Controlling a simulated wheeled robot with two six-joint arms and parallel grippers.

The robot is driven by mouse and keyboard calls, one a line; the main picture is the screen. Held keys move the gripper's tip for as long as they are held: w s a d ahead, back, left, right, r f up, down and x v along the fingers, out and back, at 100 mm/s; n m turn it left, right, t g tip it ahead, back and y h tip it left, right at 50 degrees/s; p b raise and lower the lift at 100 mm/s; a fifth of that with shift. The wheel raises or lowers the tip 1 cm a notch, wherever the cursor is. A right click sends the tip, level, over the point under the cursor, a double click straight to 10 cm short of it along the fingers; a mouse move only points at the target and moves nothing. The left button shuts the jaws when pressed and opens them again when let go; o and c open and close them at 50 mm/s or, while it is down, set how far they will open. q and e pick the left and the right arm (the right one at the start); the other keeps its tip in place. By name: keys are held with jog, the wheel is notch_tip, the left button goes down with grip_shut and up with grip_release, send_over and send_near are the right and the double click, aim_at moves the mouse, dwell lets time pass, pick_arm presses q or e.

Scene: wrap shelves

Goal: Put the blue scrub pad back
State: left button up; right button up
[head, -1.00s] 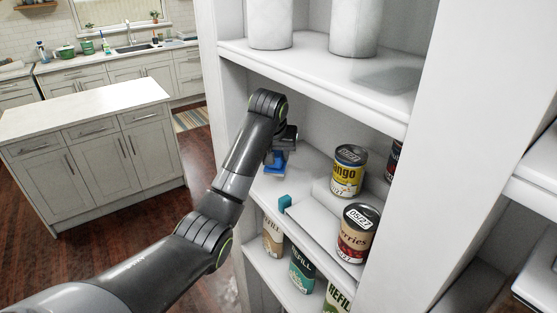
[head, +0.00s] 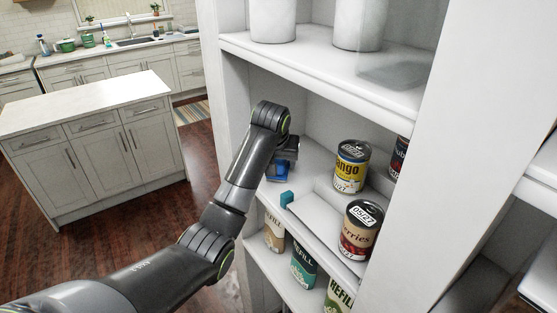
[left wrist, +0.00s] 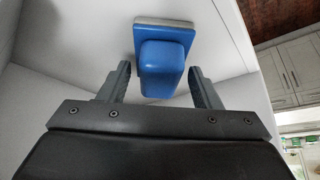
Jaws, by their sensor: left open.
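The blue scrub pad (head: 279,173) sits on the middle shelf (head: 322,222) of the white unit, near its left side; in the head view my gripper partly covers it. In the left wrist view the pad (left wrist: 160,65) shows a blue raised grip and a blue plate with a grey edge layer. My left gripper (head: 284,158) is at the pad. Its two fingers (left wrist: 160,84) are open, one on each side of the raised grip, with visible gaps. My right gripper is not in view.
A small teal block (head: 287,199) is at the shelf's front edge. A yellow mango can (head: 351,168) and a berries can (head: 359,230) stand to the right. Refill packs (head: 304,264) stand below. The upper shelf (head: 330,70) overhangs, and the unit's left side panel (head: 233,95) is close.

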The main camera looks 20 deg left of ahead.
aim_at(277, 177)
pick_arm(q)
jog(key=shift+s+r+b, duration=0.1)
jog(key=shift+r+b, duration=0.25)
jog(key=b+v, duration=0.1)
jog(key=v, duration=0.3)
jog(key=shift+s+b, duration=0.15)
jog(key=shift+b, duration=0.25)
jog(key=shift+p+v, duration=0.7)
jog(key=shift+v, duration=0.2)
jog(key=shift+d+r+p, duration=0.1)
jog(key=shift+r+p, duration=0.2)
jog(key=shift+r, duration=0.15)
jog(key=shift+s, duration=0.2)
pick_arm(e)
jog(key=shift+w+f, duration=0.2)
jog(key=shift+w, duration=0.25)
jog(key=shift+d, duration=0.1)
